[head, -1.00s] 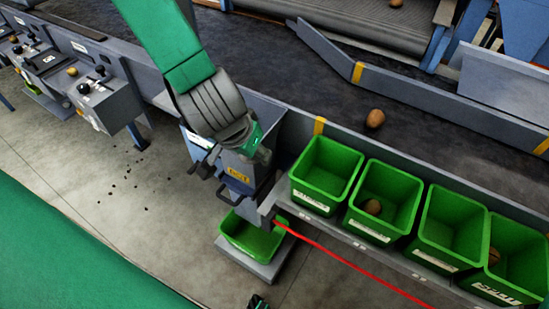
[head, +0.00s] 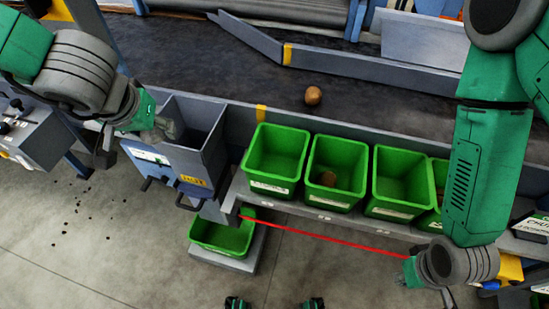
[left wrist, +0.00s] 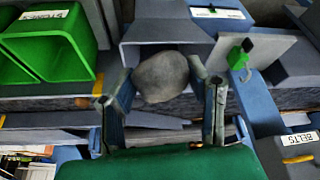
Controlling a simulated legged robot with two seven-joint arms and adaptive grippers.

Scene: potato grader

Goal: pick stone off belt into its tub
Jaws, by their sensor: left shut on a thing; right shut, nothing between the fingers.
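My left gripper (head: 158,126) is shut on a grey stone (head: 170,129) at the left side of the grey open-topped hopper (head: 205,158). In the left wrist view the rounded stone (left wrist: 162,77) sits between the two fingers (left wrist: 165,100). I cannot tell whether it is above or inside the hopper's rim. Green tubs stand in a row along the belt (head: 390,95); the leftmost one (head: 276,150) looks empty, and its label is hard to read. My right gripper (head: 408,272) is shut and empty at the lower right, in front of the tub shelf.
A brown potato (head: 313,95) lies on the belt. Another brown potato (head: 328,179) lies in the second tub (head: 336,152). A low green bin (head: 221,234) stands under the hopper. A red line (head: 320,236) runs in front of the shelf. Open floor lies in front.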

